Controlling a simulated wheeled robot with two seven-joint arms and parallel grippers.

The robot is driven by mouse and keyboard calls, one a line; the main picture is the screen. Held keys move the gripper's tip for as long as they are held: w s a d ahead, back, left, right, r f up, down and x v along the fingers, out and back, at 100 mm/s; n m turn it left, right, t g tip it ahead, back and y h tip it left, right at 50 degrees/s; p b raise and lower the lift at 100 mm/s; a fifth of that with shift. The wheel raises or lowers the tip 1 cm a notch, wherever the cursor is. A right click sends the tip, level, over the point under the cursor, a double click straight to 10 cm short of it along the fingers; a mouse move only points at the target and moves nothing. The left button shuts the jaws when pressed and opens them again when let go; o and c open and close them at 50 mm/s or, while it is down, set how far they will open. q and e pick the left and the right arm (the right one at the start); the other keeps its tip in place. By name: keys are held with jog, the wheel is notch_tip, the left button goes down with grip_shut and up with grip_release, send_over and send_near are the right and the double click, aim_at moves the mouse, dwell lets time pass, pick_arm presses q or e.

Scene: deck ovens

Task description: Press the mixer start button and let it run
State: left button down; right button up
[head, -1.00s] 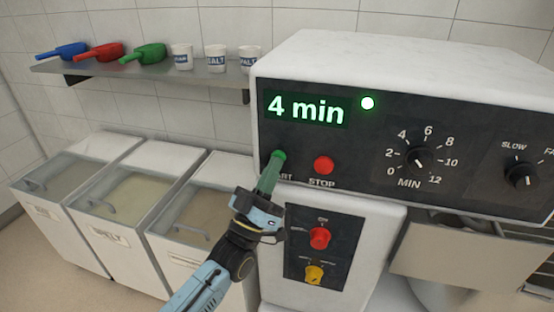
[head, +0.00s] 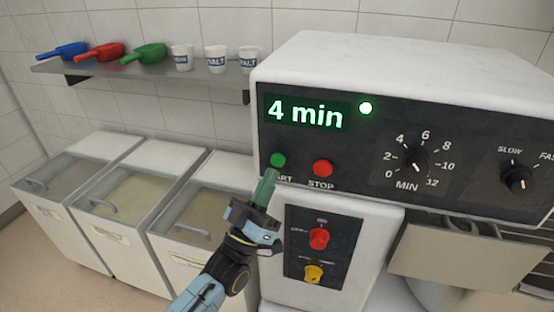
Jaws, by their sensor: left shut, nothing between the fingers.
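The mixer (head: 390,60) has a white housing and a dark control panel. Its display (head: 305,113) reads "4 min" in green, and a lamp (head: 366,108) beside it glows. The green start button (head: 278,160) is at the panel's left, its label partly covered by my gripper. The red stop button (head: 322,168) is to its right. My left gripper (head: 268,174) is shut and empty, its greenish fingertips just below the start button with the button in full view. My right gripper is not in view.
The minute dial (head: 415,160) and the slow/fast dial (head: 518,179) are to the right. A lower panel carries a red knob (head: 318,238) and a yellow knob (head: 313,273). Lidded bins (head: 75,255) stand at left, under a shelf (head: 150,83) with scoops and cups.

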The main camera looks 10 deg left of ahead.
pick_arm(q)
jog(key=s+p, duration=0.1)
jog(key=s, duration=0.3)
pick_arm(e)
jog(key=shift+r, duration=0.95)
pick_arm(q)
jog(key=shift+w, duration=0.1)
